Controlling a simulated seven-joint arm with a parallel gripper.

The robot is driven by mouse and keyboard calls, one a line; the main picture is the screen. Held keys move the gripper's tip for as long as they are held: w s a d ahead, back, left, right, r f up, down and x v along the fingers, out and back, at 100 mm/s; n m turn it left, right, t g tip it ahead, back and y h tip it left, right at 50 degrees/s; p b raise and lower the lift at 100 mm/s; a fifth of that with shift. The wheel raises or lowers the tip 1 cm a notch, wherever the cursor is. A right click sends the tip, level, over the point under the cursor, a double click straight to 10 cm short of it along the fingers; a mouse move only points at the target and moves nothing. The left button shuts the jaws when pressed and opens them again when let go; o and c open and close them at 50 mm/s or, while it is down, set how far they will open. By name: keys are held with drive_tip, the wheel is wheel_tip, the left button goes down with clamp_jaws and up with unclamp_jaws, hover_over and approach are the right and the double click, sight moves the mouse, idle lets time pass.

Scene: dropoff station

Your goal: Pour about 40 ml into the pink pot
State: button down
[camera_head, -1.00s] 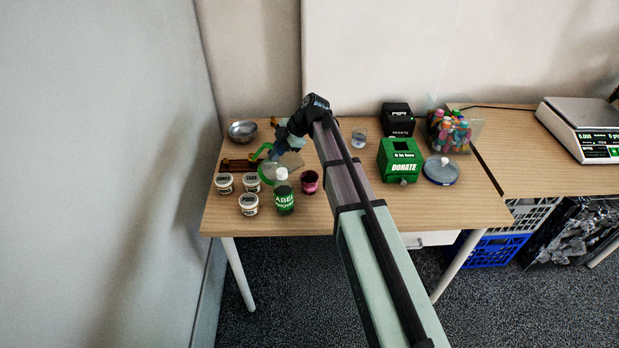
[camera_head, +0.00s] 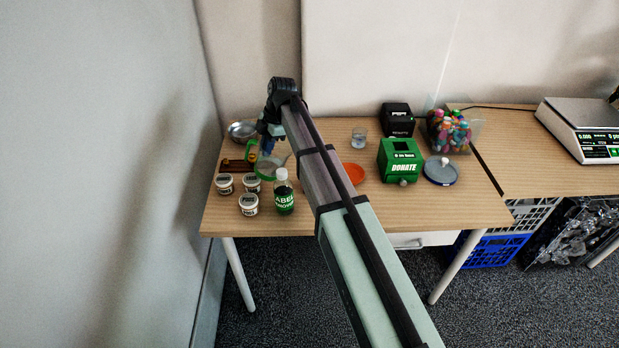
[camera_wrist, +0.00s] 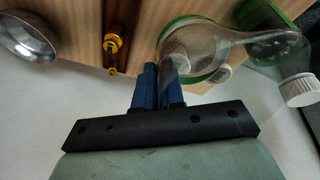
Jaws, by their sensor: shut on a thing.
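My gripper (camera_head: 266,148) is at the left part of the table, its blue fingers (camera_wrist: 156,88) close together beside a clear jug with green trim (camera_head: 268,172). The jug's green rim and clear wall show right of the fingers in the wrist view (camera_wrist: 192,72). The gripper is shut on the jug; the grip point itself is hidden. I cannot tell whether the jug touches the table, or how much it holds. The pink pot is hidden behind my arm in the head view and is not seen in the wrist view.
A green-labelled bottle (camera_head: 284,196) with a white cap stands close in front of the jug. Several white jars (camera_head: 249,204) stand at left. A metal bowl (camera_head: 242,131) is behind. An orange disc (camera_head: 353,174), a glass (camera_head: 359,138) and a green donation box (camera_head: 401,161) are to the right.

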drive_tip(key=shift+w+a+f+h, duration=0.1)
drive_tip(key=shift+a+f+h, duration=0.3)
drive_tip(key=shift+a+h, duration=0.45)
drive_tip(key=shift+r+g+h, duration=0.2)
drive_tip(key=shift+g+h, duration=0.1)
drive_tip(key=shift+h, duration=0.75)
